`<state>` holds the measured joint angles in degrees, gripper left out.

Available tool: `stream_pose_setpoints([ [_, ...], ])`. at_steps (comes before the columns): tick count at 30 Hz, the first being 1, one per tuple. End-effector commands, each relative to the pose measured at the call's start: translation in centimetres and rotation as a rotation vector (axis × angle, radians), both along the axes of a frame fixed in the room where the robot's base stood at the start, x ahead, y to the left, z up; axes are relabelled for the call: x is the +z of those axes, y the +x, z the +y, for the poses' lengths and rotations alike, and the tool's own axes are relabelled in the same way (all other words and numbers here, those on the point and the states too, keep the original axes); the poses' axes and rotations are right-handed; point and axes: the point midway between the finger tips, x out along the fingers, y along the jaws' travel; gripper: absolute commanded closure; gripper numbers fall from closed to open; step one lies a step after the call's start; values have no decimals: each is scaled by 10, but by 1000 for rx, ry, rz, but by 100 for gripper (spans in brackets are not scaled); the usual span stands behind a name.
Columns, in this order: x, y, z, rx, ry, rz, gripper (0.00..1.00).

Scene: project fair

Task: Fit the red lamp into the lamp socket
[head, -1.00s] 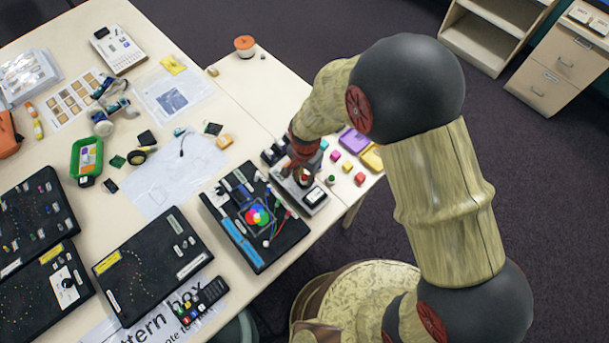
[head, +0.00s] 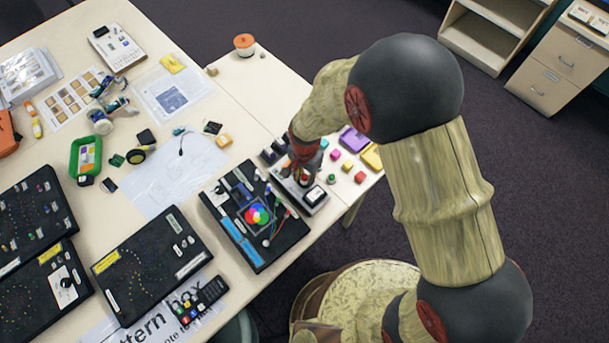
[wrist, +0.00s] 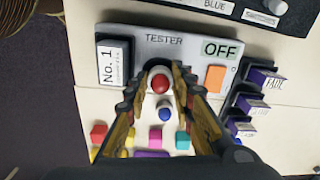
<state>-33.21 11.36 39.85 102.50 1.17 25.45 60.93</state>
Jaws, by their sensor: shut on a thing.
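The red lamp (wrist: 159,81) is a small red dome between my fingertips in the wrist view. My gripper (wrist: 159,78) is shut on it, one finger on each side, over the light grey tester (wrist: 193,61). The tester carries the word TESTER and a display (wrist: 222,49) reading OFF. The lamp socket is not seen apart from the lamp; the lamp and fingers cover that area. Whether the lamp is seated or just above the tester cannot be told. In the head view my gripper (head: 303,172) is at the tester near the table's right edge, the lamp mostly hidden.
A blue round piece (wrist: 165,114) shows between my fingers. A black block labelled No. 1 (wrist: 114,66) and an orange piece (wrist: 215,79) flank the lamp on the tester. Labelled dark holders (wrist: 243,100) stand at right. A black board (head: 255,228) lies beside the tester.

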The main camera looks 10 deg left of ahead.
Motion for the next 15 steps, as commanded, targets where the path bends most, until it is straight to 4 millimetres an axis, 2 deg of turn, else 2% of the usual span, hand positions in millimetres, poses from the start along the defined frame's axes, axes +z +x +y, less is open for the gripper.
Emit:
stream_pose_setpoints([
  [11, -6, 0, 0, 0, 0, 0, 93],
  [12, -5, 0, 0, 0, 0, 0, 74],
  [15, -5, 0, 0, 0, 0, 0, 69],
])
